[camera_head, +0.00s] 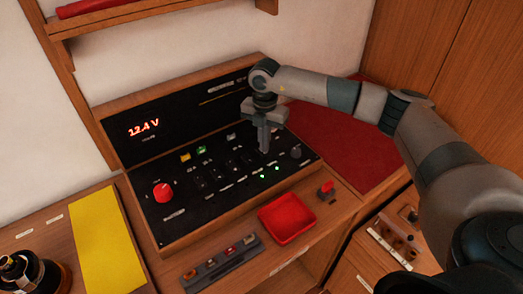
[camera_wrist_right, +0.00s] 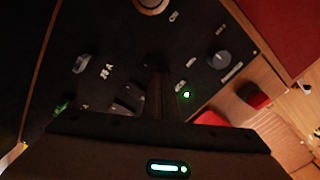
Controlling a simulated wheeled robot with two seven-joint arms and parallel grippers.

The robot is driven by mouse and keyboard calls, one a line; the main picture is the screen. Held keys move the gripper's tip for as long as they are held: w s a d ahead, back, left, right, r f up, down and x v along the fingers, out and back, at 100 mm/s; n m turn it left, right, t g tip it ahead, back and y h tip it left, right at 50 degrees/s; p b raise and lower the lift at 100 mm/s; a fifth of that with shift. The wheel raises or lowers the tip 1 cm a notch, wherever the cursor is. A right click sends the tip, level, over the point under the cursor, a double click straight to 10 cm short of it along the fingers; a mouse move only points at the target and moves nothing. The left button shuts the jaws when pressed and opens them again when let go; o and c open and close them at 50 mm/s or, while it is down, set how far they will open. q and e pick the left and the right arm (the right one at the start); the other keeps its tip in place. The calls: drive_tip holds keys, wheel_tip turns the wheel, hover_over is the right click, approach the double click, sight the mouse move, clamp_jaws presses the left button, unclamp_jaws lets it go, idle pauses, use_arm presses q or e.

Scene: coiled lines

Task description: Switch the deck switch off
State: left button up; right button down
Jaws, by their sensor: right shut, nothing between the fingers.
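A black switch panel (camera_head: 215,185) in a wooden frame sits on the counter, with several small rocker switches in its middle. Their labels are too small to read, so I cannot tell which is the deck switch. Green lights (camera_head: 277,168) glow near the panel's right side, and one green light (camera_wrist_right: 186,95) shows in the right wrist view. My right gripper (camera_head: 265,148) is shut and empty, pointing down over the right part of the switches. In the right wrist view its fingers (camera_wrist_right: 155,80) hide part of the panel. My left gripper is out of view.
A red knob (camera_head: 162,192) is at the panel's left and a dark knob (camera_head: 296,152) at its right. A red tray (camera_head: 287,218), a fuse strip (camera_head: 222,262) and a red-topped switch (camera_head: 326,190) lie in front. A display reading 12.4 V (camera_head: 143,128) stands behind.

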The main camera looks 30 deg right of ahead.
drive_tip(key=shift+f+b, duration=0.45)
drive_tip(key=shift+f, duration=0.2)
idle(0.4)
drive_tip(key=shift+r, duration=0.1)
drive_tip(key=shift+r+p, duration=0.55)
drive_tip(key=shift+r, duration=0.15)
drive_tip(key=shift+r+p, duration=1.25)
drive_tip(key=shift+r, duration=1.45)
